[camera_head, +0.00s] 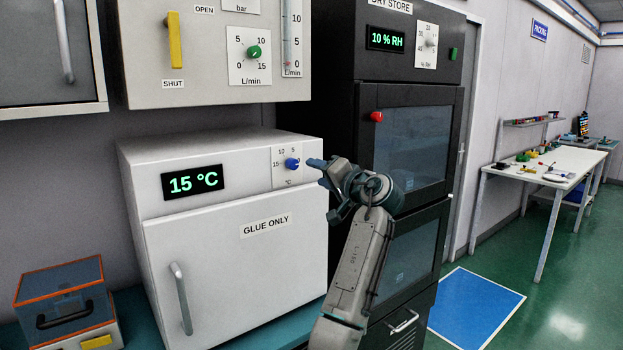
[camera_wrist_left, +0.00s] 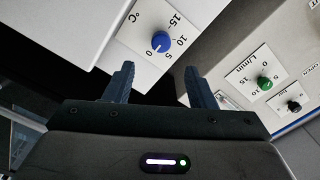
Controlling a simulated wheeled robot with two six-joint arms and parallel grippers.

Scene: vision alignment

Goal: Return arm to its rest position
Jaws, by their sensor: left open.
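My left gripper (camera_head: 322,188) is at the right front edge of the white glue fridge (camera_head: 240,275). It is open and empty. In the head view its upper finger is close to the blue temperature knob (camera_head: 292,163). In the left wrist view the gripper's two fingers (camera_wrist_left: 160,78) are spread apart, and the blue knob (camera_wrist_left: 161,42) shows beyond the gap between them, clear of both. The fridge display (camera_head: 193,182) reads 15 °C. My left forearm rises from the bottom of the head view. My right gripper is not in view.
A black dry store cabinet (camera_head: 425,92) stands directly behind and right of my arm, with a red knob (camera_head: 376,117). A grey gas panel (camera_head: 140,82) hangs above the fridge. An orange-edged box (camera_head: 62,290) sits at lower left. Green floor is open at right.

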